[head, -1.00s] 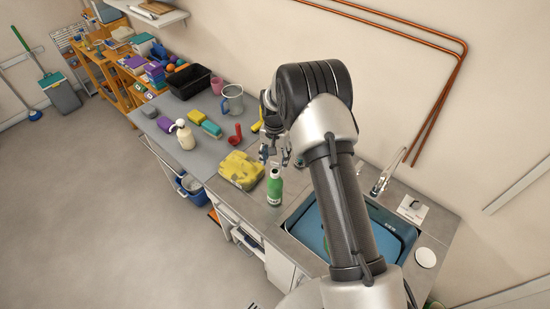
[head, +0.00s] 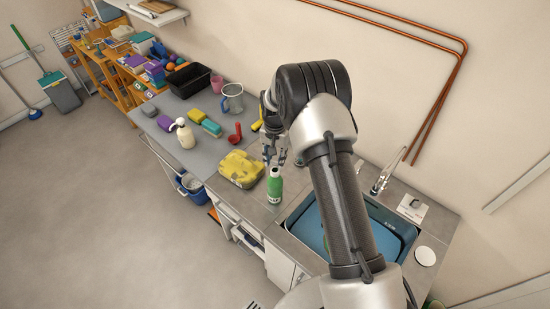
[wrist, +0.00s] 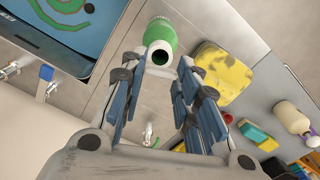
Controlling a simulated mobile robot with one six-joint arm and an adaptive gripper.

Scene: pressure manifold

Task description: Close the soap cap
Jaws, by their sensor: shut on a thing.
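The soap bottle (head: 275,186) is green with a pale neck and stands upright on the grey counter, left of the sink. In the wrist view the bottle (wrist: 161,37) shows a dark round opening at its top. My gripper (head: 273,160) is above it, pointing down. The fingers hide part of the contact. I cannot make out a separate cap.
A yellow cloth-like item (head: 241,168) lies close to the bottle's left. The blue sink basin (head: 308,236) is at its right.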

